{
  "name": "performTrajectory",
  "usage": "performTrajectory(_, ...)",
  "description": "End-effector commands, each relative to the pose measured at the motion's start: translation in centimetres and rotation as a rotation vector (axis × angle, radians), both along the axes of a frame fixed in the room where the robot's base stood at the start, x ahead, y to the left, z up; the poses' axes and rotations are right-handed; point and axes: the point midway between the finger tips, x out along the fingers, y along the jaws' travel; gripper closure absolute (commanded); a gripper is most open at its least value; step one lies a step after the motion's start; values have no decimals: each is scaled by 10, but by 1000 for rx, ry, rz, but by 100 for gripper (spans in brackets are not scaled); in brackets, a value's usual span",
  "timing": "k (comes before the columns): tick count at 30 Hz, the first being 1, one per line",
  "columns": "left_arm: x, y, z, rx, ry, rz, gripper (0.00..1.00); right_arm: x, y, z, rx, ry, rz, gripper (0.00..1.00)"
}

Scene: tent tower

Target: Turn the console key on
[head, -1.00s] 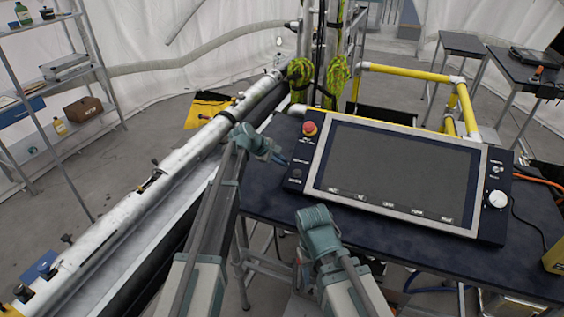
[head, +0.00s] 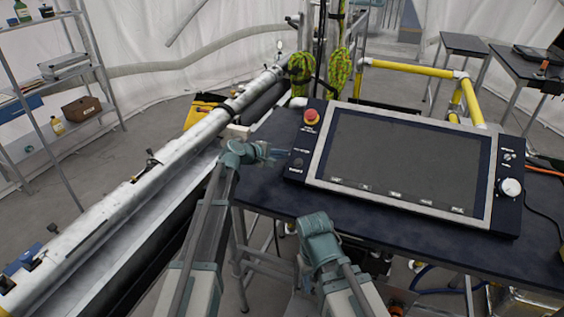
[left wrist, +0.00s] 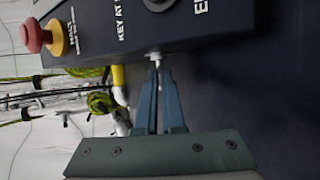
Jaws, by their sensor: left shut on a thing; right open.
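The console (head: 500,200) is a dark panel with a large grey screen, lying tilted on a dark table. In the left wrist view, a small pale key (left wrist: 155,56) sticks out of the console's side edge (left wrist: 110,58), below lettering that starts "KEY AT". My left gripper (left wrist: 157,72) is shut on the key, its blue fingers close together at its end. In the head view my left gripper (head: 282,154) is at the console's left edge; the key is too small to make out there. My right gripper (head: 304,266) is lower, in front of the table edge, open, its fingers mostly hidden.
A red emergency button (head: 311,116) and a dark round knob (head: 297,163) sit on the console's left strip. A white dial (head: 511,187) is at its right. A long metal tube (head: 150,185) runs along the left. The table (head: 275,205) is bare before the console.

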Motion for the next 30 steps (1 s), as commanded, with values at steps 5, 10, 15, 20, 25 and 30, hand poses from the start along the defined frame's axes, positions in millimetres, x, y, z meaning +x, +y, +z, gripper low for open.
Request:
performTrajectory(5, -4, 0, -8, -26, -83, -4, 100, 0, 0, -24, 0, 0, 0, 50)
performTrajectory(10, -4, 0, -7, -41, -136, -5, 100, 0, 0, -33, 0, 0, 0, 50)
performTrajectory(15, -4, -1, -6, -48, -159, -6, 100, 0, 0, -36, 0, 0, 0, 50)
performTrajectory(20, -4, -1, -5, -50, -164, -7, 100, 0, 0, -36, 0, 0, 0, 50)
performTrajectory(25, -4, -1, -5, -51, -163, -7, 100, 0, 0, -36, 0, 0, 0, 50)
performTrajectory(30, -4, -1, -5, -51, -163, -7, 77, 0, 0, -36, 0, 0, 0, 50)
